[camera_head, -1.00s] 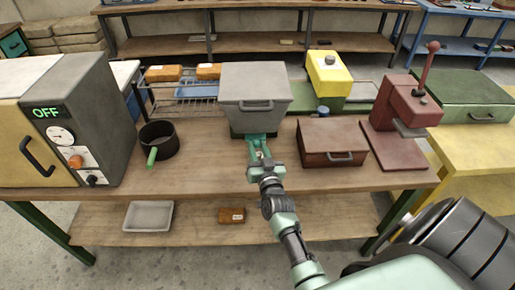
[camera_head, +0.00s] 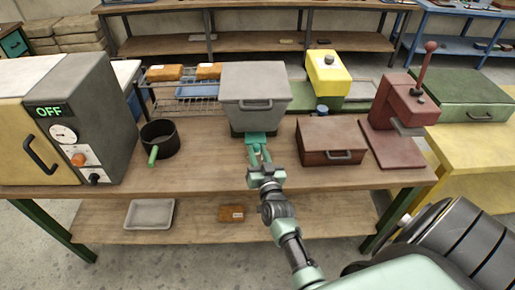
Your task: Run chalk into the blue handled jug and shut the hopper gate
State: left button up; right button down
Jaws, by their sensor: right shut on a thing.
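A grey tapered bin (camera_head: 255,80) with a front handle stands at the middle back of the bench; it may be the hopper. A flat teal piece (camera_head: 262,137) shows at its foot. My right gripper (camera_head: 259,151) is shut on this piece, its fingers pointing away from me. I cannot tell whether the piece is the gate. No blue handled jug shows clearly. A small blue-topped thing (camera_head: 322,109) stands behind the brown box, mostly hidden. A dark pot (camera_head: 165,138) with a green handle stands at left. My left gripper is out of view.
A grey and yellow machine (camera_head: 90,120) reading OFF fills the left end. A brown box (camera_head: 326,138) and a red lever press (camera_head: 400,103) stand at right. A wire rack (camera_head: 185,105) is behind the pot. The bench front (camera_head: 205,170) is clear.

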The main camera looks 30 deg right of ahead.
jog(key=shift+s+a+r, duration=0.15)
jog(key=shift+s+a, duration=0.15)
jog(key=shift+s, duration=0.15)
jog(key=shift+w+d, duration=0.1)
jog(key=c, duration=1.1)
grip_release()
jog(key=shift+w+d+f, duration=0.1)
jog(key=shift+w+f, duration=0.2)
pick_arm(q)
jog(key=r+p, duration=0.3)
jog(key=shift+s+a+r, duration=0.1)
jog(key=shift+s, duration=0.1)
pick_arm(e)
jog(key=v, duration=0.8)
